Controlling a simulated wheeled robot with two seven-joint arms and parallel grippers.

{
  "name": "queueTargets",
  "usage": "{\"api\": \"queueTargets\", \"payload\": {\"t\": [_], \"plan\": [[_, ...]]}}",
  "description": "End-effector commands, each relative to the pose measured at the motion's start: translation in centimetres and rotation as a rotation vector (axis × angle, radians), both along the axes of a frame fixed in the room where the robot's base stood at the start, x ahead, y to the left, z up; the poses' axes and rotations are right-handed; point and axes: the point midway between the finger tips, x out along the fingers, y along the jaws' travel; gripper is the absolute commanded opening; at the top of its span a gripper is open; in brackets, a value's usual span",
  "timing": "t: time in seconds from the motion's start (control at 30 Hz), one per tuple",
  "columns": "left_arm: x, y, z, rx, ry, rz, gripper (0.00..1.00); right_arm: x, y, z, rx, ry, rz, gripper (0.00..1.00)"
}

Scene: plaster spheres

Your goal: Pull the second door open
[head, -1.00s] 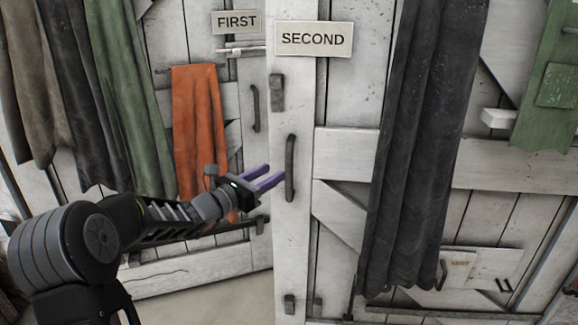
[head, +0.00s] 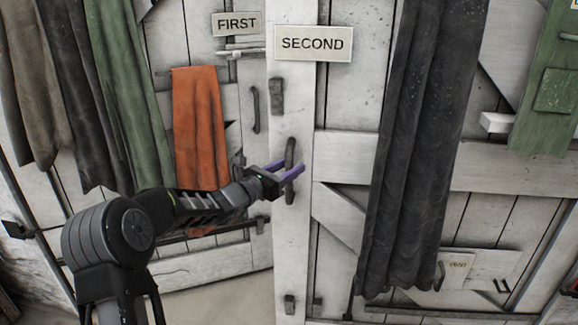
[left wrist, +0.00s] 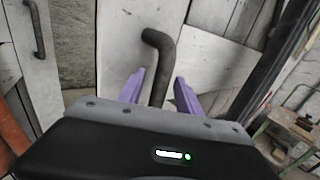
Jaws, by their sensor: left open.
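The second door (head: 340,95) is white planked wood under a sign (head: 313,43) reading SECOND. It looks shut. Its dark upright bar handle (head: 289,152) is on the door's left edge board. My left gripper (head: 294,172) is at the handle, with its purple fingers open. In the left wrist view the handle (left wrist: 159,60) runs down between the two fingers (left wrist: 160,88), one on each side, with space between them. The handle's lower part is hidden behind the gripper body there. My right gripper is in neither view.
The first door (head: 245,180), with a FIRST sign (head: 237,23) and its own handle (head: 255,109), is to the left. An orange cloth (head: 200,130) hangs on it. A dark curtain-like cloth (head: 420,150) hangs on the second door. A green cloth (head: 550,90) hangs far right.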

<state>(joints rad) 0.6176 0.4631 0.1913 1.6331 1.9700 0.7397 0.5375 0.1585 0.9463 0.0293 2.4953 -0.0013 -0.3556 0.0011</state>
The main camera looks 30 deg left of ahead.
Motion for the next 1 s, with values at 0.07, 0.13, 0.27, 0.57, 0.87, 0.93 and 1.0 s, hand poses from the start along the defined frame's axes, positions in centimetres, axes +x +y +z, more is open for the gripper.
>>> {"api": "queueTargets", "payload": {"t": [0.07, 0.13, 0.27, 0.57, 0.87, 0.93, 1.0], "plan": [[0.08, -0.02, -0.06, 0.0, 0.001, 0.0, 0.41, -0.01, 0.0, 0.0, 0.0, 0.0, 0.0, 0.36], [0.06, -0.02, -0.07, 0.0, 0.001, 0.0, 0.41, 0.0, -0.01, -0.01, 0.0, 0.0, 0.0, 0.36], [0.04, 0.0, -0.07, 0.0, 0.001, 0.0, 0.38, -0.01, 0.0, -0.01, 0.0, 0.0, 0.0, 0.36], [0.02, 0.0, -0.07, 0.0, 0.001, 0.0, 0.14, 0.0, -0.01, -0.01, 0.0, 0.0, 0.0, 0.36], [0.01, 0.02, -0.07, 0.0, 0.001, 0.0, 0.0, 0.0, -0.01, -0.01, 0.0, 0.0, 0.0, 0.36], [0.01, 0.02, -0.07, 0.0, 0.001, 0.0, 0.0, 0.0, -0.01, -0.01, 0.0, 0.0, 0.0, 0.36], [0.01, 0.01, -0.08, 0.0, 0.001, 0.0, 0.0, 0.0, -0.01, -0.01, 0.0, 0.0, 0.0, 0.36]]}}
